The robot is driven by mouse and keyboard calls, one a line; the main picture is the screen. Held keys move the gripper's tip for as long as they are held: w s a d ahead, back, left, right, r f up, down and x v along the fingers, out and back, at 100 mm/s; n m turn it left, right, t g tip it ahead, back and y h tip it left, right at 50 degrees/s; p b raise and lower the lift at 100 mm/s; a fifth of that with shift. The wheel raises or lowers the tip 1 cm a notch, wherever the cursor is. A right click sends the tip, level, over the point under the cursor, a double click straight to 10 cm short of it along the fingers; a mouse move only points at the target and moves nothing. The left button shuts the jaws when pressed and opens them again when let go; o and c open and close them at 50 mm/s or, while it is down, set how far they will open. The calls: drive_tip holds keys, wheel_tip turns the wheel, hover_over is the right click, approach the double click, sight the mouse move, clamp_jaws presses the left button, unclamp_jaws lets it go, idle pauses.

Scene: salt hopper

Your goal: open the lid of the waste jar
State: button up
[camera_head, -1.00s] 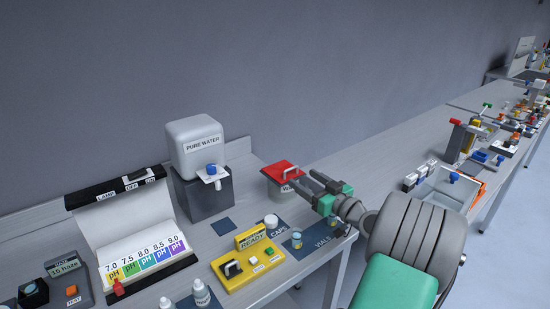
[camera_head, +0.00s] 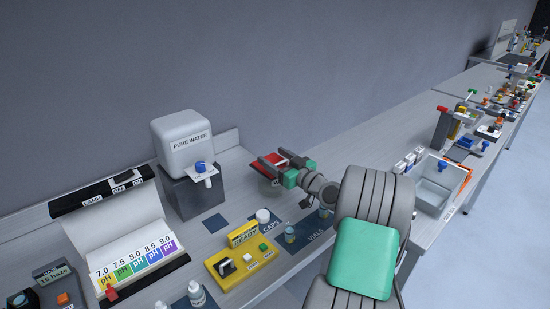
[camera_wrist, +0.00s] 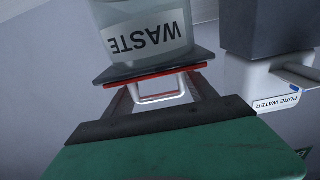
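The waste jar (camera_head: 268,187) stands at the back of the bench, right of the water dispenser, mostly hidden behind my gripper in the head view. Its red lid (camera_head: 258,166) lies flat on it and looks closed. The wrist view is upside down: it shows the jar (camera_wrist: 143,30) with its WASTE label, the lid's red edge (camera_wrist: 155,73) and the pale loop handle (camera_wrist: 160,99). My gripper (camera_head: 274,157) is at the lid. Its two fingers are apart, one on each side of the handle (camera_wrist: 160,88). I cannot tell whether they touch it.
The PURE WATER dispenser (camera_head: 182,145) stands left of the jar. In front are a yellow READY device (camera_head: 240,262), a white cap (camera_head: 263,215), vials (camera_head: 290,233) and a pH chart (camera_head: 135,265). A clear bin (camera_head: 437,185) is at the right. The bench behind my arm is largely clear.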

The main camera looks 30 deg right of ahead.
clamp_jaws()
idle(0.5)
